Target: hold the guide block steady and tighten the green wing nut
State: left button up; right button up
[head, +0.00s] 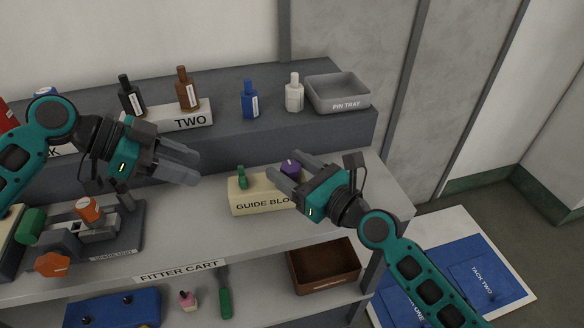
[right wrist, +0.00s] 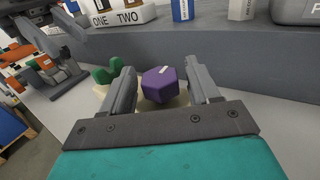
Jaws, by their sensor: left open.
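The cream guide block (head: 245,196) sits on the cart's upper shelf, its right part hidden behind my right gripper. The green wing nut (head: 242,177) stands on the block's left part; it also shows in the right wrist view (right wrist: 108,73). A purple hexagonal knob (head: 290,167) is on the block's right part. My right gripper (right wrist: 162,73) is open, its fingers on either side of the purple knob (right wrist: 158,86) with small gaps visible. My left gripper (head: 198,167) is open and empty, left of the block and apart from the wing nut.
A dark fixture with an orange knob (head: 89,210) stands at left on the same shelf. Several bottles and a grey pin tray (head: 340,93) are on the raised back ledge. A brown bin (head: 322,268) and a green-handled tool (head: 225,303) lie on the lower shelf.

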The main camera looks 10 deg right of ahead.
grip_shut()
dwell(0.3)
jog(key=shift+o, duration=0.4)
grip_release()
jog(key=c, duration=1.1)
jog(key=shift+o, duration=0.2)
pick_arm(q)
jog(key=shift+o, duration=0.2)
